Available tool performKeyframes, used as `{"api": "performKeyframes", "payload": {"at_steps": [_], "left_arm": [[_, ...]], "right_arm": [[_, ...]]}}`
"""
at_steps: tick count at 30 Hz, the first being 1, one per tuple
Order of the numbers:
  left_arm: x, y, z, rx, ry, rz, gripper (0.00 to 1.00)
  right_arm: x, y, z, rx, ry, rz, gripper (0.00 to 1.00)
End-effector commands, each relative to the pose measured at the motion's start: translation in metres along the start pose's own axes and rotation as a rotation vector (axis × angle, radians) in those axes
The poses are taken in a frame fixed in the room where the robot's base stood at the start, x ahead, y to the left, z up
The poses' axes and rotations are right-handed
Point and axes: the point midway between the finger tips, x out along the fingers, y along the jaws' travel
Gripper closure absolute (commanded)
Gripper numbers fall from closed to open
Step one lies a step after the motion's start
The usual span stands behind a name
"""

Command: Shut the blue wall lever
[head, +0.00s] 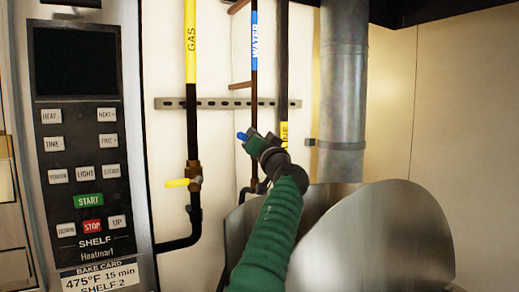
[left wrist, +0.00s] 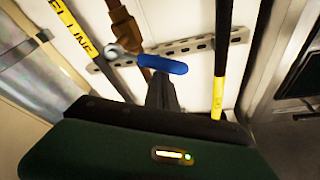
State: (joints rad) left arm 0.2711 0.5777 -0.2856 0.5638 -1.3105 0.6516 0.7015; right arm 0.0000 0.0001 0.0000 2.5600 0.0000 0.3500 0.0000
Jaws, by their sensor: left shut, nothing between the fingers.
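The blue wall lever (head: 242,136) shows as a small blue tip just left of my left gripper in the head view. The gripper hides most of it. In the left wrist view the blue lever (left wrist: 163,64) juts sideways from a brass valve (left wrist: 127,35), roughly crosswise to its pipe. My left gripper (head: 256,146) is at the lever, with its green arm rising from the bottom middle. In the left wrist view the shut fingers (left wrist: 161,86) end right by the lever's underside; I cannot tell whether they touch it. Nothing is held. My right gripper is out of view.
The water pipe (head: 254,60) has a blue label. Left of it is the gas pipe (head: 191,110) with a yellow lever (head: 178,183). A dark pipe (head: 283,80) stands close right. A curved metal sheet (head: 375,240) fills the lower right; an oven panel (head: 82,150) stands left.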

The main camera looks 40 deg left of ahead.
Motion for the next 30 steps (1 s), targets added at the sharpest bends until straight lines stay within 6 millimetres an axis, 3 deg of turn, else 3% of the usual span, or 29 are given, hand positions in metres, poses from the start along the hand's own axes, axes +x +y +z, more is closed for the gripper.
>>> {"api": "performKeyframes", "payload": {"at_steps": [1,10,30], "left_arm": [[-0.003,0.003,0.008,-0.038,0.001,-0.015,1.0],[-0.008,0.0,0.025,-0.273,0.0,-0.096,1.0],[-0.012,0.003,0.04,-0.263,-0.006,-0.092,1.0]], "right_arm": [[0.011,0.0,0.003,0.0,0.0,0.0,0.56],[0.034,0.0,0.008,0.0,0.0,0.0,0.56],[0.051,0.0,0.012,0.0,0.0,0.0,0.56]]}}
